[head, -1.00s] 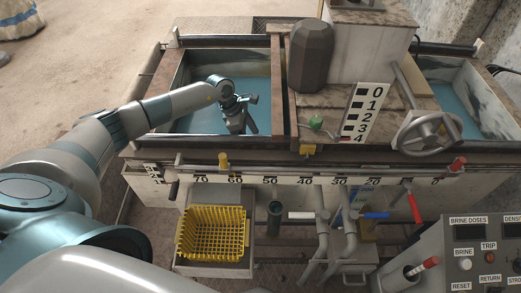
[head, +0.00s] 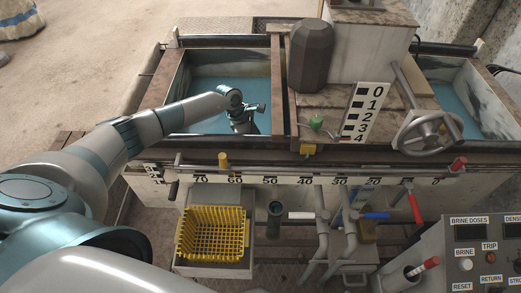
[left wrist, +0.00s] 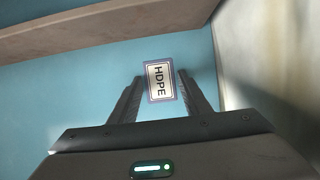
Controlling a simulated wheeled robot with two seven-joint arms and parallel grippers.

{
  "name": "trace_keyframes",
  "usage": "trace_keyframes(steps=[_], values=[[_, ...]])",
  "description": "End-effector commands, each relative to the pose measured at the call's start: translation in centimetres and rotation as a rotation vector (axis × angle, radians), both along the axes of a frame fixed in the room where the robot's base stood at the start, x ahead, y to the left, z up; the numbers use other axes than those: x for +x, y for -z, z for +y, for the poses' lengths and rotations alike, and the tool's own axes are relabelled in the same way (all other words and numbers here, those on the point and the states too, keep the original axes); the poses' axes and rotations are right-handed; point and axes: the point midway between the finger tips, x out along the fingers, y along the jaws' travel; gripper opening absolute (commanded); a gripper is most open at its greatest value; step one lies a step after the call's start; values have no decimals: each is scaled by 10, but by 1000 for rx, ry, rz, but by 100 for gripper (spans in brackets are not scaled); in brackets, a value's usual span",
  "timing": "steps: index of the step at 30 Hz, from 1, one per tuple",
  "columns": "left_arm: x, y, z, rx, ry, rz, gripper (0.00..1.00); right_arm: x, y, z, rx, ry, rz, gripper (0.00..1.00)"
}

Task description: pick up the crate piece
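A small blue-grey piece with a white label reading HDPE (left wrist: 160,86) shows in the left wrist view against the blue water; I take it as the crate piece. My left gripper (left wrist: 160,75) is open, with one finger on each side of the piece and a narrow gap to each. I cannot tell how far below the fingertips the piece lies. In the head view my left gripper (head: 243,128) reaches down into the left tank (head: 277,85), and the piece cannot be made out there. My right gripper is not in view.
A yellow basket (head: 213,208) sits on a stand in front of the tank. A brown tank wall shows close by in the left wrist view (left wrist: 95,25). A dark rounded cylinder (head: 311,55), a handwheel (head: 427,133) and a control panel (head: 485,262) stand to the right.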

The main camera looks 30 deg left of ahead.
Motion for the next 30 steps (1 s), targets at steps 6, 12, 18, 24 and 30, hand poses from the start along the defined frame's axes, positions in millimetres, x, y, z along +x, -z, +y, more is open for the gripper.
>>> trace_keyframes(steps=[6,12,18,24,30], values=[[0,0,0,0,0,0,21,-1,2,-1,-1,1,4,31],[0,-2,0,0,0,-1,21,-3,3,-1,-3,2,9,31],[1,-17,1,0,0,-2,21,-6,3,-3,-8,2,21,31],[1,-49,1,1,1,-4,21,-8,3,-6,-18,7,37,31],[1,-81,1,1,0,-3,21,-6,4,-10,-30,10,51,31]])
